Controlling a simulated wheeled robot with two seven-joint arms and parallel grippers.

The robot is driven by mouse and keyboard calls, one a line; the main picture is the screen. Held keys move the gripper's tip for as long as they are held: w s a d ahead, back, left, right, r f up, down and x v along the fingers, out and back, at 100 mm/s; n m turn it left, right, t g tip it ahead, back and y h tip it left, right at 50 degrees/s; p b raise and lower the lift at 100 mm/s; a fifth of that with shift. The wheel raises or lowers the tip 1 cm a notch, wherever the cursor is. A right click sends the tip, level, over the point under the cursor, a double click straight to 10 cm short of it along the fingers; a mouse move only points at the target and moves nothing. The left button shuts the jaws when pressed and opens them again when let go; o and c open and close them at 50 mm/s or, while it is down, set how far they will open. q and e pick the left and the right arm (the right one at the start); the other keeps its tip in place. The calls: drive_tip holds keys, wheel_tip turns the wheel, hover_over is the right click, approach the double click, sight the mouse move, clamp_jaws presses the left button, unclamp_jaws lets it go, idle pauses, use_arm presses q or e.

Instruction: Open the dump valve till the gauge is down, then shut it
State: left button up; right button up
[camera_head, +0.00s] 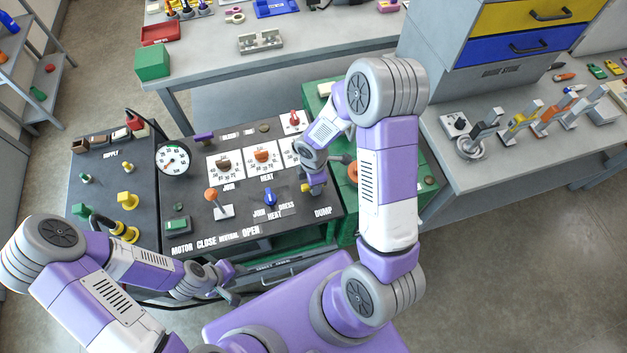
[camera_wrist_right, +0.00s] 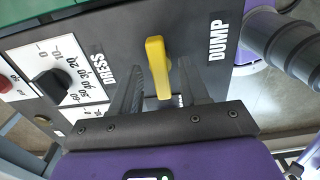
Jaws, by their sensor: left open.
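The yellow dump valve handle (camera_wrist_right: 157,66) stands beside the DUMP label in the right wrist view. In the head view only a bit of this yellow handle (camera_head: 305,188) shows beside my right gripper (camera_head: 313,190). In the wrist view the right gripper (camera_wrist_right: 160,85) is open, its dark fingers on either side of the handle with gaps visible. The round white gauge (camera_head: 173,159) is at the panel's upper left; its reading is too small to tell. My left gripper (camera_head: 227,291) is open and empty, low in front of the cart's front edge.
The dark panel (camera_head: 285,222) also carries an orange-knobbed lever (camera_head: 212,195), a blue selector (camera_head: 270,198) and dials. Yellow supply fittings (camera_head: 127,200) are at left. A grey bench (camera_head: 480,150) with clamps stands right; another bench is behind.

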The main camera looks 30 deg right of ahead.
wheel_tip(320, 180, up, 8)
drive_tip(key=shift+f+p, duration=0.2)
drive_tip(key=shift+p, duration=0.7)
